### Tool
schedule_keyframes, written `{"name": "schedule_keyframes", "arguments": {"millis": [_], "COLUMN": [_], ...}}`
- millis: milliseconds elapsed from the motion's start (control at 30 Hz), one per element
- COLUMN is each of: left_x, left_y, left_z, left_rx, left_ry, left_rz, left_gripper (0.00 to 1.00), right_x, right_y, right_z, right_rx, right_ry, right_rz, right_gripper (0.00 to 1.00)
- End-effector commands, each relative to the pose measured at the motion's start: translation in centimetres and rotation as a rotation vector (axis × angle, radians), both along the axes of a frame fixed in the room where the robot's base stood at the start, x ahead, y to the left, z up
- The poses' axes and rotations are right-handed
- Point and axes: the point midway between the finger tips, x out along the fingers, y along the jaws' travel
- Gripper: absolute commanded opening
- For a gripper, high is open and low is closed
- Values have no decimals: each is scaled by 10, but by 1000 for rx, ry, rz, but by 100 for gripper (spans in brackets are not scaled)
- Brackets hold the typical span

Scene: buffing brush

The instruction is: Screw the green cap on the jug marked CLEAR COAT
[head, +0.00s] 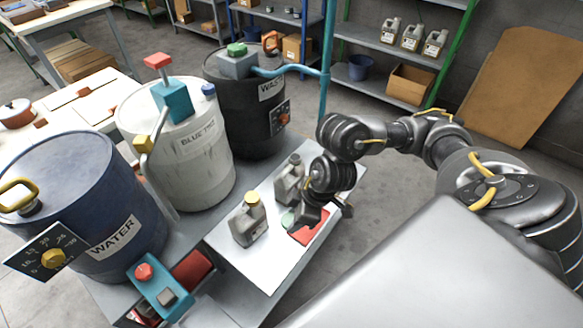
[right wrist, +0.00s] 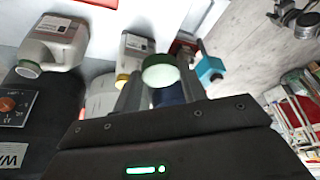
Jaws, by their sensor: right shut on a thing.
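The green cap (head: 288,220) shows beside my right gripper (head: 302,216), low over the white table near a red mat (head: 311,229). In the right wrist view the green cap (right wrist: 160,70) sits between the two fingertips, and the gripper is shut on it. A grey jug without a coloured cap (head: 289,182) stands upright just behind the gripper. It shows at the left of the right wrist view (right wrist: 60,42). A second grey jug (head: 246,222) has a yellow cap. The jug labels are too small to read. My left gripper is not in view.
Drums marked WATER (head: 80,200), BLUE TINT (head: 185,150) and WASTE (head: 250,110) line the left and back of the table. A teal box with a red button (head: 160,287) is at the front left. The white tabletop (head: 245,270) is clear at the front.

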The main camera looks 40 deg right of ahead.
Motion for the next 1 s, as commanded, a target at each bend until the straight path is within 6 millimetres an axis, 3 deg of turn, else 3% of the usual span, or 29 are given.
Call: {"name": "schedule_keyframes", "arguments": {"millis": [33, 100, 300, 400, 500, 600, 933, 1000], "left_x": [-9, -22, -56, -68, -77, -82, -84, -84], "left_y": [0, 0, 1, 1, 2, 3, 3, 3], "left_z": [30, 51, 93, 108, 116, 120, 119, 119], "left_rx": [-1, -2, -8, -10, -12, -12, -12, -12], "left_ry": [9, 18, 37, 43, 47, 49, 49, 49], "left_rz": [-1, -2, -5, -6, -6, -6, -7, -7], "left_gripper": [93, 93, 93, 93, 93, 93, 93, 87], "right_x": [14, 29, 59, 69, 75, 78, 79, 79], "right_y": [8, 19, 28, 27, 25, 23, 23, 23], "right_z": [51, 100, 209, 247, 272, 285, 288, 288], "right_rx": [-1, -1, -4, -2, 0, -1, 2, 3], "right_ry": [-14, -13, -9, -7, -5, -2, -1, -2], "right_rz": [22, 52, 100, 106, 105, 103, 102, 102], "right_gripper": [21, 21, 21, 21, 21, 21, 21, 21]}}
